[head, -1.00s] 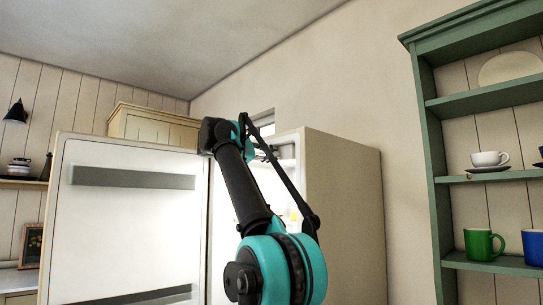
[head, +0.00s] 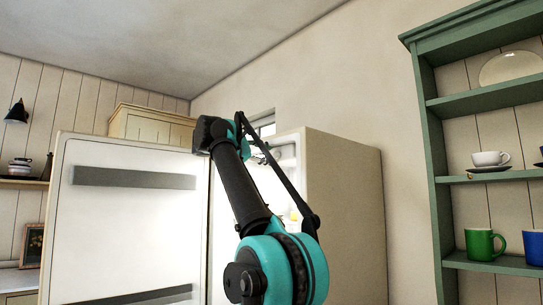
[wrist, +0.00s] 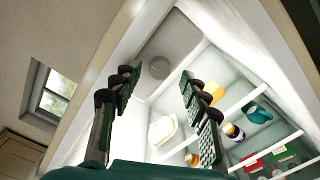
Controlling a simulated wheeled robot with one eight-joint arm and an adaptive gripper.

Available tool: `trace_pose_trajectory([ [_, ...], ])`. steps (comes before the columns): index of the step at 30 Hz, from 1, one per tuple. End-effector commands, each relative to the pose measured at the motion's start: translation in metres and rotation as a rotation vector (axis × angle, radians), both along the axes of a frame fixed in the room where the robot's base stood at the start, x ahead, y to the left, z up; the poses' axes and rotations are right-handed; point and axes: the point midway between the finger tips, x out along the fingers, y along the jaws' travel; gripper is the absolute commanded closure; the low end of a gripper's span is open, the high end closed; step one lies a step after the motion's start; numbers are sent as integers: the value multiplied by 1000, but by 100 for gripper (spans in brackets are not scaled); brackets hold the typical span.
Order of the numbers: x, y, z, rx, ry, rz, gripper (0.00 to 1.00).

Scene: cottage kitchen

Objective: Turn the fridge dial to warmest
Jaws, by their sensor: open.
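The fridge (head: 345,215) stands open, its white door (head: 130,230) swung out to the left in the head view. In the wrist view a round grey dial (wrist: 159,68) sits on a grey panel (wrist: 180,42) at the top of the lit interior. My gripper (wrist: 158,83) is open and empty, its two dark fingers apart on either side of the dial in the picture. The fingertips look short of the dial, with no contact visible. The dial's marking is too small to read. In the head view my arm hides much of the fridge opening, and the dial cannot be made out.
Fridge shelves (wrist: 245,103) hold a white dish (wrist: 163,130), a teal jug (wrist: 257,113), jars and boxes below the dial. The fridge's side walls and shelf edges are close around the gripper. A green shelf unit (head: 428,150) with mugs stands at right in the head view.

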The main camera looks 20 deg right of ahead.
Motion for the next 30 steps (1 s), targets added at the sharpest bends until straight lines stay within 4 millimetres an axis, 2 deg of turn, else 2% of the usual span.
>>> trace_pose_trajectory([
  [6, -11, 33, 0, 1, 0, 4, 54],
  [12, -18, 53, 0, 0, 0, 3, 54],
  [30, -21, 58, -1, 0, 0, 1, 54],
])
